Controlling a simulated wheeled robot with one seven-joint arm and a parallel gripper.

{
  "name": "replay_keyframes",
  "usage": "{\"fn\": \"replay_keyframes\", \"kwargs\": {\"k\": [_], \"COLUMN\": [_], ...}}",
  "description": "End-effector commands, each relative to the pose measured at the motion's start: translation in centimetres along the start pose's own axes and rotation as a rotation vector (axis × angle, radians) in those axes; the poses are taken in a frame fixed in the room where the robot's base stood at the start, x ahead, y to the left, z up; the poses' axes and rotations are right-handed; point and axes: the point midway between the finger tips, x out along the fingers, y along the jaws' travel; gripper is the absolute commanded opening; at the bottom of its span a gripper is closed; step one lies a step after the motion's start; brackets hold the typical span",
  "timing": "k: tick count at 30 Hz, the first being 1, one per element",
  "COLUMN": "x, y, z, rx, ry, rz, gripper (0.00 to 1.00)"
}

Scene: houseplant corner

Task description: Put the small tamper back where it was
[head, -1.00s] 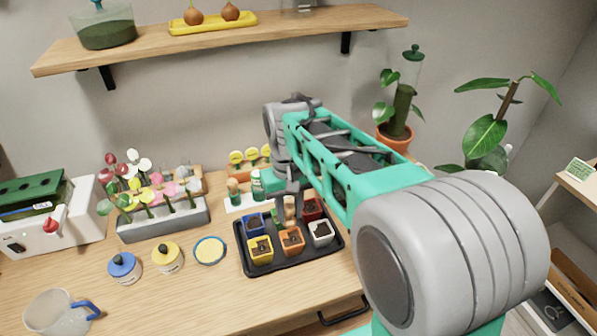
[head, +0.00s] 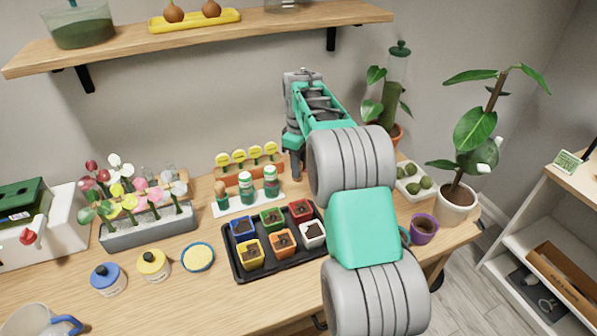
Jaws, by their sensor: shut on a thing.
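My gripper (head: 296,172) points down just behind the tray and right of the white rack. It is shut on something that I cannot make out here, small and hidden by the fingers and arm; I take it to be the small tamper. The white rack (head: 252,203) stands behind the seedling tray. On it, from left to right, are a wooden-topped green piece (head: 222,194) and two green-and-white bottles or canisters (head: 246,187) (head: 271,182). The rack's right end is close to my gripper.
A black tray (head: 236,268) holds several coloured pots of soil. Yellow-topped markers (head: 248,158) stand behind the rack. A purple pot (head: 424,230) and a white tray (head: 420,185) are at right.

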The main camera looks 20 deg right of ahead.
Motion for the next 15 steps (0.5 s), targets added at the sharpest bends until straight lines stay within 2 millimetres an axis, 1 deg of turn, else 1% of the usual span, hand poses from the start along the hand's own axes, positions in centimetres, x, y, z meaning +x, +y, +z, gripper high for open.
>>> {"fn": "replay_keyframes", "kwargs": {"k": [1, 3, 7, 9, 12, 15], "x": [0.7, 1.4, 2.7, 4.0, 5.3, 5.4], "y": [0.6, 1.2, 1.9, 1.8, 1.8, 1.8], "z": [-0.3, -0.7, -1.1, -1.1, -1.1, -1.1], "rx": [0.0, 0.001, 0.001, 0.001, 0.001, 0.0], "ry": [0.0, 0.001, 0.0, 0.0, 0.001, 0.002], "rz": [0.0, 0.002, 0.0, 0.0, 0.001, 0.003], "gripper": [0.0, 0.0, 0.0, 0.0, 0.0, 0.0]}}
